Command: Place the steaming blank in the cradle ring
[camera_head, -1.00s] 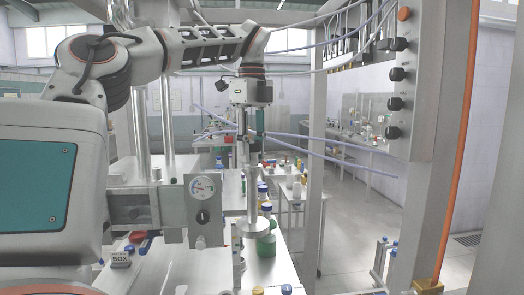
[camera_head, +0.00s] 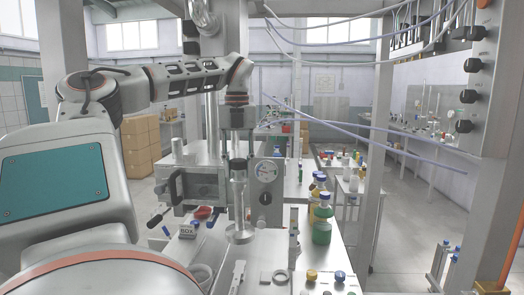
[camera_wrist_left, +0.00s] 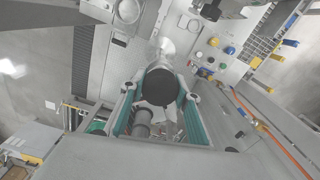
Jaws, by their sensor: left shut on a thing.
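My left gripper (camera_head: 238,140) points down and is shut on the steaming blank (camera_head: 239,196), an upright metal cylinder with a wide flange at its lower end. The flange hangs above the bench, left of the gauge box. In the left wrist view, the teal fingers of the gripper (camera_wrist_left: 158,100) stand either side of the blank's dark round end (camera_wrist_left: 160,88). A small pale ring (camera_head: 281,276) lies on a plate at the bench front, right of and nearer than the blank; I cannot tell if it is the cradle ring. No steam is visible. My right gripper is out of view.
A gauge box (camera_head: 266,182) stands close behind the blank. A green bottle (camera_head: 322,222) and other bottles are to the right. A BOX label block (camera_head: 187,231) and red part (camera_head: 203,212) are at left. Blue tubes (camera_head: 365,132) cross behind. Yellow (camera_head: 311,275) and blue (camera_head: 340,277) caps are at front.

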